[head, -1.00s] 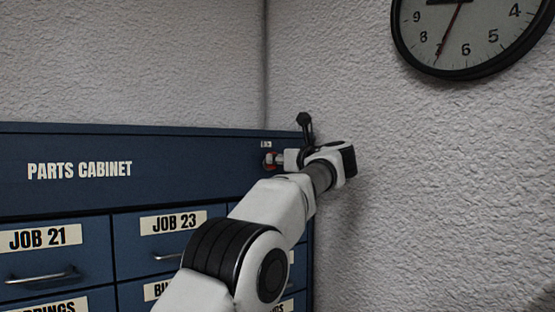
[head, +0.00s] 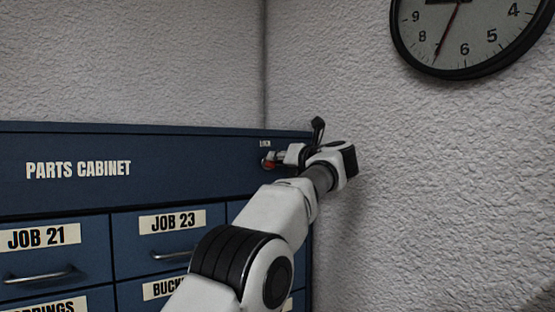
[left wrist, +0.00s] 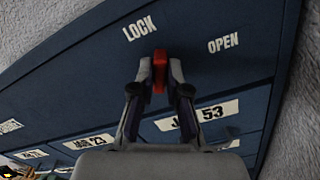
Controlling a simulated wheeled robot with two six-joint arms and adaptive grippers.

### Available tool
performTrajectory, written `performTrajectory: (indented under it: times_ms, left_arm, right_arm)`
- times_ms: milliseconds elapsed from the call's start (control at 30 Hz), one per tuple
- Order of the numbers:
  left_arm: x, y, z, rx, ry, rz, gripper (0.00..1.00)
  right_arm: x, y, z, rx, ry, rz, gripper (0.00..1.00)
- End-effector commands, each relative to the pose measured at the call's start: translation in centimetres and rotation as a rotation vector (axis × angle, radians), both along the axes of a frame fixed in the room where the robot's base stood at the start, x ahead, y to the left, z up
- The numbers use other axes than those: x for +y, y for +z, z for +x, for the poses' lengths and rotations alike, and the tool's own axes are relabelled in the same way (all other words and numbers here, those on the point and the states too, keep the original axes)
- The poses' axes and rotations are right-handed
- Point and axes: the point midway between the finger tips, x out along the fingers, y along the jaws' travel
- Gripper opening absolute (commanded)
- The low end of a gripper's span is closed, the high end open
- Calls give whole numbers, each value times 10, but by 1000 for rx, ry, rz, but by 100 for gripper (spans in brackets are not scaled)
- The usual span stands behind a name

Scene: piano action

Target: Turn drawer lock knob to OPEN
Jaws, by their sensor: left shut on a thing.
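The red lock knob (left wrist: 159,72) is on the upper right front of the blue parts cabinet (head: 190,165). My left gripper (left wrist: 160,78) is shut on the knob, with a finger on each side of it. In the left wrist view the LOCK label (left wrist: 139,28) is up and left of the knob, and the OPEN label (left wrist: 223,43) is to its right. The knob's upper end lies nearer LOCK. In the head view the knob (head: 268,160) shows small and partly hidden by the left gripper (head: 277,157). My right gripper is not in view.
Drawers marked JOB 21 (head: 40,238) and JOB 23 (head: 171,221) are below, with metal handles. A textured wall (head: 430,190) stands close to the right of my left arm. A round clock (head: 465,30) hangs on it.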

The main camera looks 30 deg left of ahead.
Motion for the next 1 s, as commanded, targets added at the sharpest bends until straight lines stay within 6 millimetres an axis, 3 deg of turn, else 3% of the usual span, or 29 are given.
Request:
performTrajectory:
  times_ms: [1000]
  left_arm:
    - [-3, -9, 7, 858, 1, 358, 0]
  right_arm:
    - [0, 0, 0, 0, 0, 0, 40]
